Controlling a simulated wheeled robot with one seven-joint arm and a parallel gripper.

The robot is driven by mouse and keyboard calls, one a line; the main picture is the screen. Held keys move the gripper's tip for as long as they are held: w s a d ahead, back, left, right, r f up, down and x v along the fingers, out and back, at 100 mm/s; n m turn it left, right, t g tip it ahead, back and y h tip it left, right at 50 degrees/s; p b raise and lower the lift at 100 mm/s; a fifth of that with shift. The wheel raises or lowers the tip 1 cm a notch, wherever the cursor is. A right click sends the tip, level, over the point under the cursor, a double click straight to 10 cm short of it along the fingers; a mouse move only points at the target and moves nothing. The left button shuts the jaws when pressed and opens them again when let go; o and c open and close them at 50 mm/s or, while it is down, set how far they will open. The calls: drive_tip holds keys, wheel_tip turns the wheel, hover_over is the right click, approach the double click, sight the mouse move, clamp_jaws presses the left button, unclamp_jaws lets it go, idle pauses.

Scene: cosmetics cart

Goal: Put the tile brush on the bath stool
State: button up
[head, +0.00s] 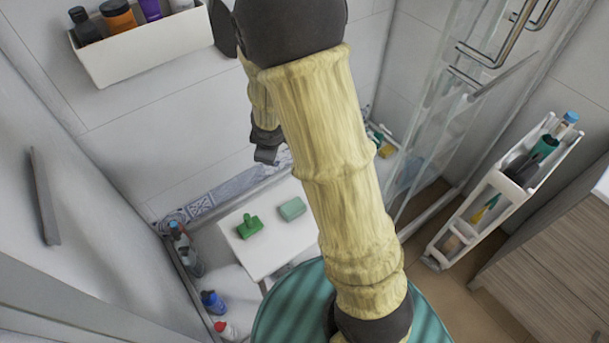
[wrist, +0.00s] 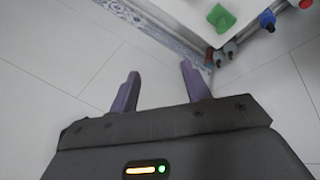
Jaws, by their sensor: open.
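A green brush with a raised grip (head: 249,226), which looks like the tile brush, lies on a white stool (head: 262,256), which looks like the bath stool. A paler green block (head: 292,209) lies to its right on the same top. In the wrist view the green brush (wrist: 221,18) shows at the upper edge, on the white top (wrist: 196,14). My gripper (head: 266,152) hangs above and behind the stool in the head view, partly hidden by my arm. In the wrist view my gripper (wrist: 158,80) has its two purple fingers wide apart, with nothing between them.
Bottles (head: 212,301) stand on the floor left of the stool. A white wall shelf (head: 140,52) with bottles is at upper left. A slim white caddy (head: 497,193) stands at right, beside a wood-front cabinet (head: 550,255). A glass shower screen (head: 437,110) stands behind the caddy.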

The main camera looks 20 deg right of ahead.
drive_tip(key=s+d+r+m+g, duration=0.1)
drive_tip(key=s+r+m, duration=0.2)
drive_tip(key=s+m, duration=0.2)
drive_tip(key=s+d+r+m+g, duration=0.1)
drive_tip(key=s+r+m, duration=0.3)
drive_tip(key=s, duration=0.7)
drive_tip(key=d+m, duration=0.1)
drive_tip(key=m, duration=0.1)
drive_tip(key=shift+d+m, duration=0.25)
drive_tip(key=shift+m, duration=0.05)
drive_tip(key=shift+a, duration=0.1)
drive_tip(key=shift+s, duration=0.1)
